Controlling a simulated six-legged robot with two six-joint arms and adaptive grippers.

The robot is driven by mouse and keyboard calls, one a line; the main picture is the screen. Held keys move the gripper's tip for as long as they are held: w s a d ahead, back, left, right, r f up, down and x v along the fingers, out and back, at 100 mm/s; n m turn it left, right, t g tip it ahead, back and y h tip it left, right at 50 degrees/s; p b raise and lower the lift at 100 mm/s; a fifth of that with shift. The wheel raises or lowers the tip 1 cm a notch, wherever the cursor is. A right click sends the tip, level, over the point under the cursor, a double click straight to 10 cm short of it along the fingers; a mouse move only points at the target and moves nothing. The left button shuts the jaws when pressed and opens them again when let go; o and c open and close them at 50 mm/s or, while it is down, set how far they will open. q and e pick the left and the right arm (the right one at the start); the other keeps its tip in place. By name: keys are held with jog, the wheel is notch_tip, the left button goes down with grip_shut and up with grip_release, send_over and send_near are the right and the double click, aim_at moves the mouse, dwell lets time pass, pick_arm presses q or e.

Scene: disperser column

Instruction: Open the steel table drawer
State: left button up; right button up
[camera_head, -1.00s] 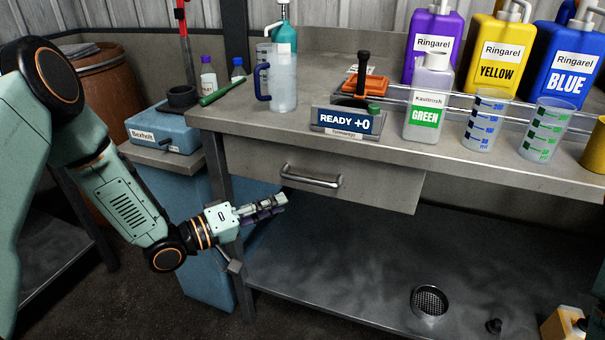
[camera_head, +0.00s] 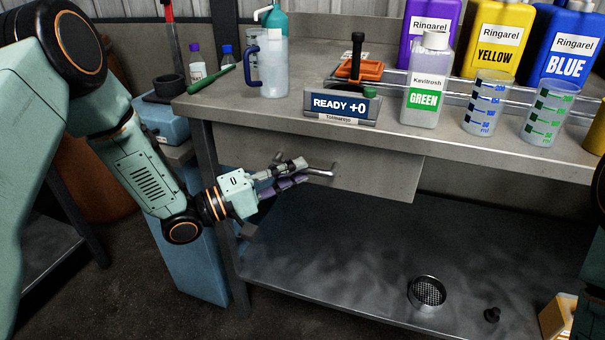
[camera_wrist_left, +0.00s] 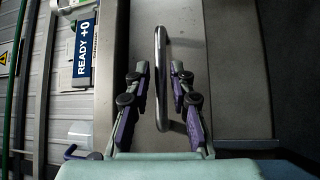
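The steel table's drawer (camera_head: 385,178) has a plain grey front under the tabletop and looks closed. Its metal bar handle (camera_head: 322,172) is partly hidden behind my left gripper (camera_head: 300,171). In the left wrist view, the handle (camera_wrist_left: 160,80) runs lengthwise between the two fingers of my left gripper (camera_wrist_left: 159,72). The fingers are open, one on each side of the bar, with a visible gap to each. My right gripper is not in view.
On the steel tabletop (camera_head: 240,108) stand a clear jug (camera_head: 272,70), a READY +0 sign (camera_head: 340,104), a GREEN bottle (camera_head: 427,85) and measuring beakers (camera_head: 487,103). A lower shelf (camera_head: 340,260) holds a round strainer (camera_head: 427,292). The space before the drawer is clear.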

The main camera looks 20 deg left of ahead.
pick_arm(q)
jog(key=shift+w+d, duration=0.7)
jog(key=shift+w, duration=0.3)
jog(key=shift+s+r, duration=0.15)
jog(key=shift+r, duration=0.05)
grip_shut()
